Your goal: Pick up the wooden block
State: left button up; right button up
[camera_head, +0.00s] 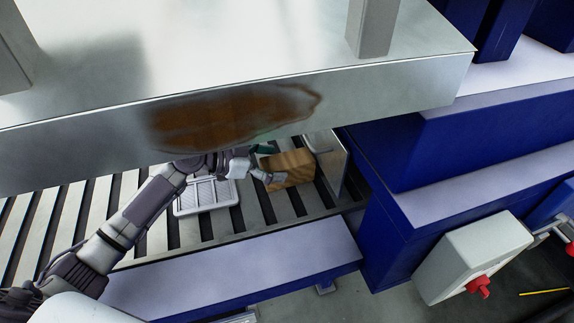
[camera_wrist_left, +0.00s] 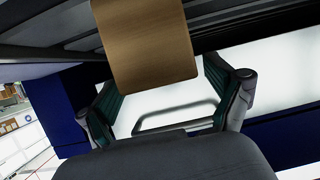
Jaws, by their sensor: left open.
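The wooden block (camera_head: 292,169) is a light brown box on the slatted bed under the metal gantry beam in the head view. In the left wrist view the block (camera_wrist_left: 148,45) fills the upper middle, with its near end reaching between the fingertips. My left gripper (camera_head: 267,164) is open at the block's left side, partly hidden by the beam. In the left wrist view the dark green finger pads of the gripper (camera_wrist_left: 165,92) stand apart, with a gap visible on the right of the block. My right gripper is not in view.
The metal beam (camera_head: 400,99) hangs low over my left arm. A white ribbed tray (camera_head: 207,196) lies left of the block, and an upright metal plate (camera_head: 331,163) stands just right of it. A blue machine frame (camera_head: 385,225) bounds the right side.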

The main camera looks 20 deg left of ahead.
aim_at(299, 164)
pick_arm(q)
jog(key=p+x, duration=0.1)
jog(key=x, duration=0.3)
jog(key=shift+w+r, duration=0.15)
jog(key=shift+r, duration=0.05)
jog(key=shift+a+f, duration=0.1)
jog(key=c, duration=1.5)
